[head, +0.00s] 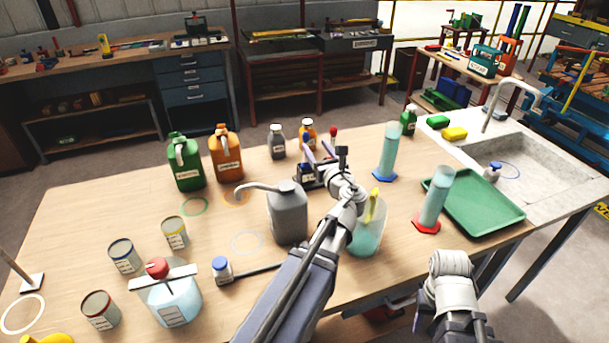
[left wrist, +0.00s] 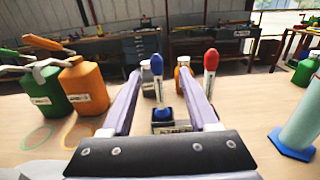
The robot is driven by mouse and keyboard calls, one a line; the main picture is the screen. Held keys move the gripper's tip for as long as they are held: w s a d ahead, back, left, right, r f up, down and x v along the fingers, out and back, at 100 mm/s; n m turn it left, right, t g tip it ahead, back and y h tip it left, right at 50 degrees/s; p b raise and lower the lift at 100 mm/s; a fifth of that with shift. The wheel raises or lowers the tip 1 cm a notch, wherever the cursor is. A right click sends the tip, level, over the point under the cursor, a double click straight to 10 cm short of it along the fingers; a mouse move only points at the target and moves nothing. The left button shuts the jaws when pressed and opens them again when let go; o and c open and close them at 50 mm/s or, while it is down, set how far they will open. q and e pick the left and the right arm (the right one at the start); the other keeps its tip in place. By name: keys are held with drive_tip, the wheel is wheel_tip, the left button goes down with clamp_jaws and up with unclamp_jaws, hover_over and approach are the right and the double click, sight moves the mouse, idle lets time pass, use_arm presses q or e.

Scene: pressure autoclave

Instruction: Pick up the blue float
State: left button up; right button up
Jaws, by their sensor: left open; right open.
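The blue float (left wrist: 157,66) stands upright in a small dark rack (left wrist: 170,127), seen in the left wrist view between my left gripper's fingers. A red-tipped float (left wrist: 210,62) stands at its right; its red top also shows in the head view (head: 333,132). My left gripper (head: 318,150) is open and empty, pointing across the table at the rack. Only my right arm's wrist shows at the lower right of the head view; its fingers are not seen.
A grey jerrycan (head: 288,215) and a beaker of pale liquid (head: 366,236) stand close to my left arm. Two tall cylinders (head: 389,155) (head: 433,200) stand to the right, near a green tray (head: 474,203). Small bottles (head: 277,143) (head: 308,135) stand behind the rack.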

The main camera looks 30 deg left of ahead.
sight(307, 136)
use_arm(q)
drive_tip(key=shift+x, duration=3.85)
drive_tip(key=shift+s+a, duration=0.15)
drive_tip(key=shift+s, duration=0.1)
clamp_jaws()
